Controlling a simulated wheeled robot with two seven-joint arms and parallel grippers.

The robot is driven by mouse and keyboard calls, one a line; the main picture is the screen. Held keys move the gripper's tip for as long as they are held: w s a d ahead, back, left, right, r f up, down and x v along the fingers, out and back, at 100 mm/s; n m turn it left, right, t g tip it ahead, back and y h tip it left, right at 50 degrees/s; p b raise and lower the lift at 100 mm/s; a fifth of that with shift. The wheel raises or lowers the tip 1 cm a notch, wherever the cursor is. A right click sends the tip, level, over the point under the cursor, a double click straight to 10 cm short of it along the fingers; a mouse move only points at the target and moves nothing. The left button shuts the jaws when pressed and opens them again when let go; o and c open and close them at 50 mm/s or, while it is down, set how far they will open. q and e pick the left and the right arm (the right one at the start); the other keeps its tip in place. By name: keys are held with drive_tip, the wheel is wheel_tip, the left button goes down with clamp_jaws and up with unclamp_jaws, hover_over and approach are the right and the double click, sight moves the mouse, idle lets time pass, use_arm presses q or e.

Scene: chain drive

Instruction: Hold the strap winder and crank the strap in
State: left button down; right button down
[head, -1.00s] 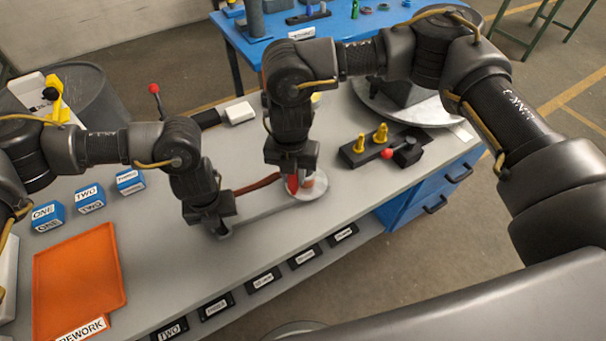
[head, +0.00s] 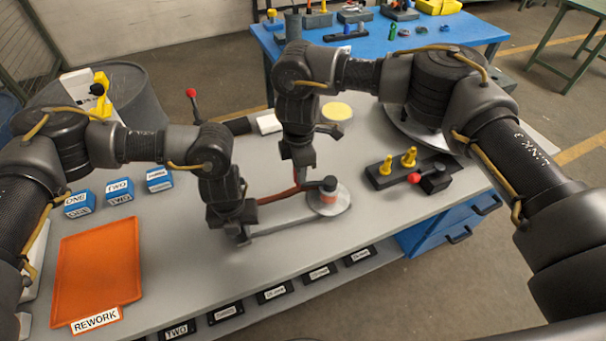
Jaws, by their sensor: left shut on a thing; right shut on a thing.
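The strap winder has a round pale disc (head: 334,207) with an orange hub and a dark knob on top. A long flat grey bar (head: 285,224) runs left from the disc along the bench. A dark red strap (head: 275,196) lies behind the bar and runs toward the disc. My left gripper (head: 241,232) is shut at the bar's left end; its fingers hide the gripped part. My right gripper (head: 298,172) points down, just behind and left of the disc. It is shut on a red upright piece, seemingly the crank handle, mostly hidden by the fingers.
An orange tray (head: 100,265) marked REWORK lies at the left, with blue labelled blocks (head: 120,191) behind it. A black fixture with yellow pegs (head: 408,158) and a red knob stands right of the winder. A yellow disc (head: 337,111) lies behind.

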drive_tip(key=w+d+m, duration=0.2)
drive_tip(key=w+m, duration=0.4)
drive_tip(key=m, duration=0.3)
drive_tip(key=shift+w+d, duration=0.2)
drive_tip(key=shift+w, duration=0.05)
drive_tip(key=shift+d, duration=0.1)
idle(0.4)
drive_tip(key=c, duration=1.2)
unclamp_jaws()
drive_tip(key=shift+o, duration=0.2)
wheel_tip(320, 180, up, 12)
